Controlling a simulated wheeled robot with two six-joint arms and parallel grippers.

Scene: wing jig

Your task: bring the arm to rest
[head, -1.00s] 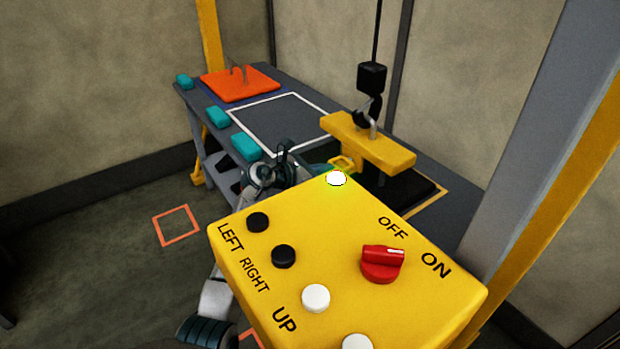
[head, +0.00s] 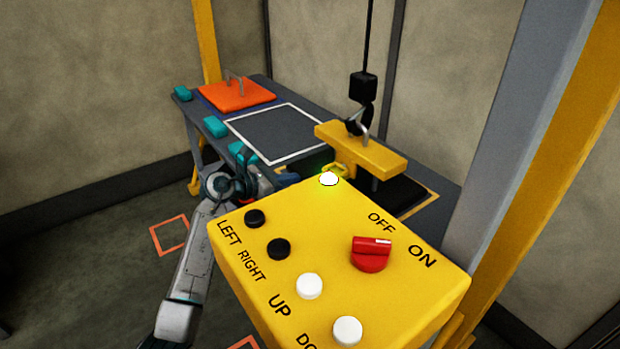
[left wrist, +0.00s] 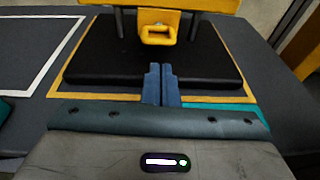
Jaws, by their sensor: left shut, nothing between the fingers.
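My left arm comes in from the lower left in the head view. Its gripper (head: 289,179) is beside the far left corner of the yellow control box, over the table's near edge. In the left wrist view the two blue fingers (left wrist: 161,84) are together with nothing between them. They point at a black pad (left wrist: 215,65) and stand apart from a yellow ring handle (left wrist: 158,36). In the head view this ring (head: 336,169) is low on the yellow block (head: 362,148), which is on the crane hook (head: 359,117). My right gripper does not show.
The yellow control box (head: 330,230) with buttons, a red switch (head: 371,254) and a lit lamp (head: 329,179) fills the foreground. An orange plate (head: 236,96) and several teal blocks (head: 215,127) lie on the table. A white-outlined square (head: 275,133) is bare.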

